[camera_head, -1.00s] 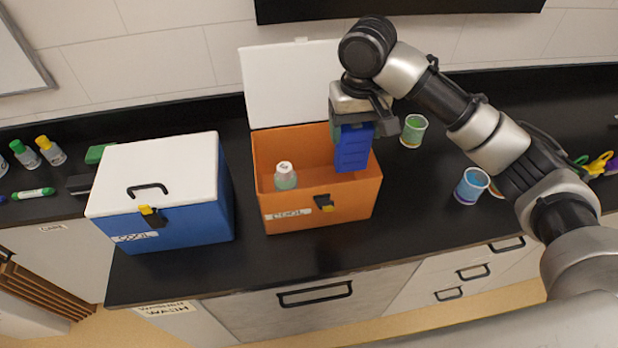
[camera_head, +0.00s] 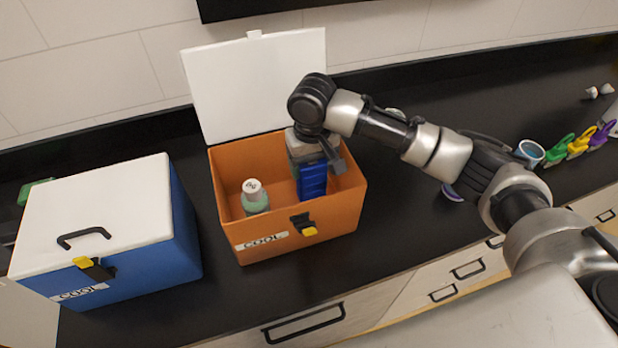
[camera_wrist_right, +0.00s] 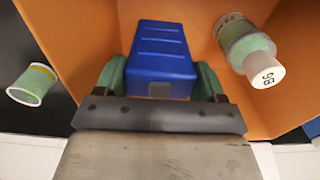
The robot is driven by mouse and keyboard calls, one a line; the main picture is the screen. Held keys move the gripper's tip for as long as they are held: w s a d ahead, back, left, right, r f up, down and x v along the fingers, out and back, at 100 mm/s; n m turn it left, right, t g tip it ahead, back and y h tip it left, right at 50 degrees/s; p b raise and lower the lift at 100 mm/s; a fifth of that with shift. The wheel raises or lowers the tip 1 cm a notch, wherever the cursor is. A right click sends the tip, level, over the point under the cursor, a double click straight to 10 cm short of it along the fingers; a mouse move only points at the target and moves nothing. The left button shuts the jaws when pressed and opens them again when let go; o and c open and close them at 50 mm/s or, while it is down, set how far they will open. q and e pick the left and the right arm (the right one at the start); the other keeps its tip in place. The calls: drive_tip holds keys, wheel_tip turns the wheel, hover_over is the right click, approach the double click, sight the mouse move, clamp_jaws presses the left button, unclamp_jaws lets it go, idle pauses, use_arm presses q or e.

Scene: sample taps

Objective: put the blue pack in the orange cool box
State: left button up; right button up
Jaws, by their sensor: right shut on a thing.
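The orange cool box (camera_head: 345,208) stands on the black counter with its white lid (camera_head: 258,85) raised at the back. My right gripper (camera_head: 314,165) reaches down inside the box on its right side. It is shut on the blue pack (camera_head: 312,183), which is upright within the box walls. In the right wrist view the blue pack (camera_wrist_right: 160,50) sits between the two green fingers, with orange walls around it. I cannot tell whether the pack touches the box floor. My left gripper is not in view.
A bottle (camera_head: 255,198) with a white cap stands inside the orange box, left of the pack. A closed blue cool box (camera_head: 150,265) with a white lid stands to the left. Cups and coloured clips (camera_head: 580,145) lie to the right.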

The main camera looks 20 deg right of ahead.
sight(312, 178)
wheel_tip(312, 178, down, 5)
drive_tip(key=shift+r+p, duration=0.15)
drive_tip(key=shift+p, duration=0.25)
drive_tip(key=o, duration=1.3)
wheel_tip(312, 178, up, 12)
drive_tip(key=shift+r+b, duration=0.1)
drive_tip(key=shift+b, duration=1.15)
